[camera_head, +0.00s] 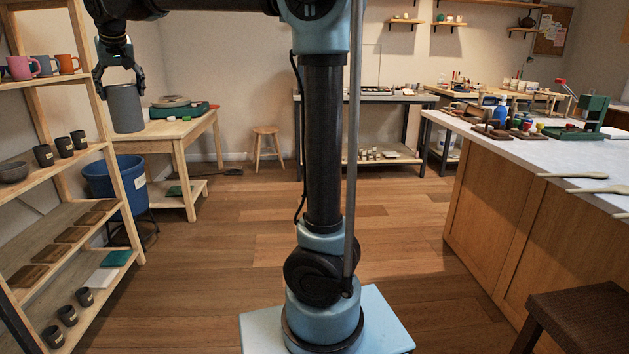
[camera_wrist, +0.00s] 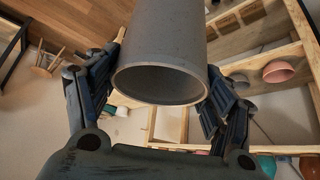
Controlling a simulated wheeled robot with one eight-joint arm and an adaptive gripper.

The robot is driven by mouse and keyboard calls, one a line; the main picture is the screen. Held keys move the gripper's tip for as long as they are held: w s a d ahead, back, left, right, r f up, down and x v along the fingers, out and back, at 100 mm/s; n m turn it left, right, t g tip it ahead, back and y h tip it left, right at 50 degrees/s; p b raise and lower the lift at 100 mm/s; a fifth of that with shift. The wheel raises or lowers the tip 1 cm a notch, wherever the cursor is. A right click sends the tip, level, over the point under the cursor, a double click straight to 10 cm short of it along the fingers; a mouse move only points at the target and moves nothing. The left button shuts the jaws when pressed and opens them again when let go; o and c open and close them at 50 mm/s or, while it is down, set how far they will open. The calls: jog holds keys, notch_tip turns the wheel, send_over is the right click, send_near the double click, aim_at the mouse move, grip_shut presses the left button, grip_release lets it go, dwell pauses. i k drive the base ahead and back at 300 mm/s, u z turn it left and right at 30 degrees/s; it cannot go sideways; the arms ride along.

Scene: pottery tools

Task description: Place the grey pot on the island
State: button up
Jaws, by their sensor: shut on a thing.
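The grey pot (camera_head: 125,109) is a plain, straight-sided cylinder at the upper left of the head view, held off the floor in front of the shelf. My gripper (camera_head: 120,82) is shut on its upper end from above. In the wrist view the grey pot (camera_wrist: 168,45) fills the upper middle, its round rim facing the camera, with the fingers of my gripper (camera_wrist: 160,90) on both sides of it. The island (camera_head: 520,145), a wooden cabinet with a pale top, stands at the right of the head view, far across from the pot.
A wooden shelf (camera_head: 103,122) with mugs and small dark cups stands close left of the pot. A blue bin (camera_head: 112,190) and wooden table (camera_head: 185,130) are behind. The island top holds blocks, a blue bottle (camera_head: 500,112) and wooden spoons (camera_head: 572,175). A dark stool (camera_head: 580,312) stands before it.

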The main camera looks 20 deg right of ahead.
aim_at(596, 159)
jog(key=z, duration=0.05)
jog(key=i, duration=2.5)
jog(key=z, duration=4.35)
